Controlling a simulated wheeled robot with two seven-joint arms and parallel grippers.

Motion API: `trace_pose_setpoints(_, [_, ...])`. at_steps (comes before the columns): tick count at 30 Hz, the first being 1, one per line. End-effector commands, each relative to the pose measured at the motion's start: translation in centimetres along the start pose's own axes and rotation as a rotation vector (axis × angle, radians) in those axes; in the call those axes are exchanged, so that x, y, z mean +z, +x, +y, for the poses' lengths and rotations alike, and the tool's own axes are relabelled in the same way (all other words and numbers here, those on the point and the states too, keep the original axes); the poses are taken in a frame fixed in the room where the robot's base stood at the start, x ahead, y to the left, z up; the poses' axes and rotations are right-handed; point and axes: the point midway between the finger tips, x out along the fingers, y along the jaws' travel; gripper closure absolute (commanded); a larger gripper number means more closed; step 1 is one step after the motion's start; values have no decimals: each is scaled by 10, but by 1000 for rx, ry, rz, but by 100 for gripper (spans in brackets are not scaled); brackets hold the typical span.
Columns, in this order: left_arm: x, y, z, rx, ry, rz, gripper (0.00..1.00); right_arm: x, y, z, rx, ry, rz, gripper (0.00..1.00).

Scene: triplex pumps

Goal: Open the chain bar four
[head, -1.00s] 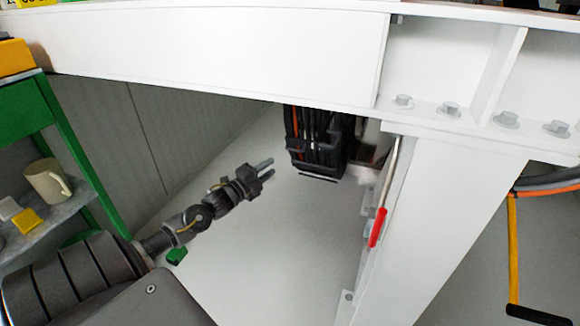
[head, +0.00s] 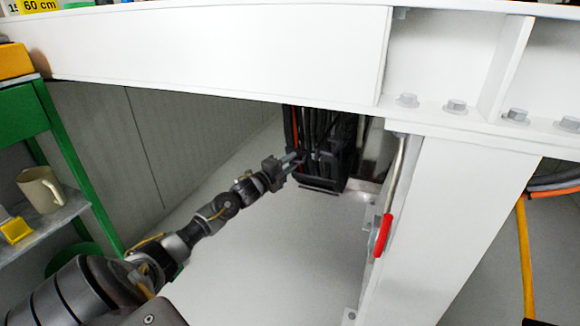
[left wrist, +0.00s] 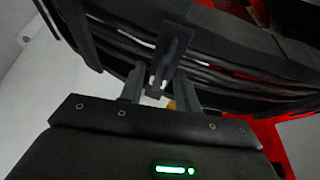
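The black cable chain (head: 322,140) hangs under the white beam in the head view, with dark and orange cables inside it. In the left wrist view the chain's dark cables (left wrist: 225,75) run across the upper part, and a black crossbar (left wrist: 172,50) stands over them. My left gripper (head: 298,160) reaches up to the chain. In the left wrist view its fingers (left wrist: 160,88) are apart, with the lower end of the crossbar between or just beyond them; contact cannot be told. My right gripper is not in view.
A white beam (head: 220,50) crosses above, and a white leg (head: 450,220) with a red-handled lever (head: 383,235) stands right of the chain. A green shelf (head: 60,150) with a mug (head: 42,188) is at the left. The floor below is clear.

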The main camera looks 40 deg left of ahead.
Motion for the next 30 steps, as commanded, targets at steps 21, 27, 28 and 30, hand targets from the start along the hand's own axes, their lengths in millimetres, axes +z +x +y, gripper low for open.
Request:
trace_pose_setpoints(21, [0,3,0,0,0,-1,100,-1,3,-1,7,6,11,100])
trace_pose_setpoints(27, [0,3,0,0,-1,-1,100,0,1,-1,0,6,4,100])
trace_pose_setpoints(28, [-1,3,0,0,-2,-2,100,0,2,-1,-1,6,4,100])
trace_pose_setpoints(30, [-4,5,0,-1,-5,-6,100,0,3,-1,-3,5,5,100])
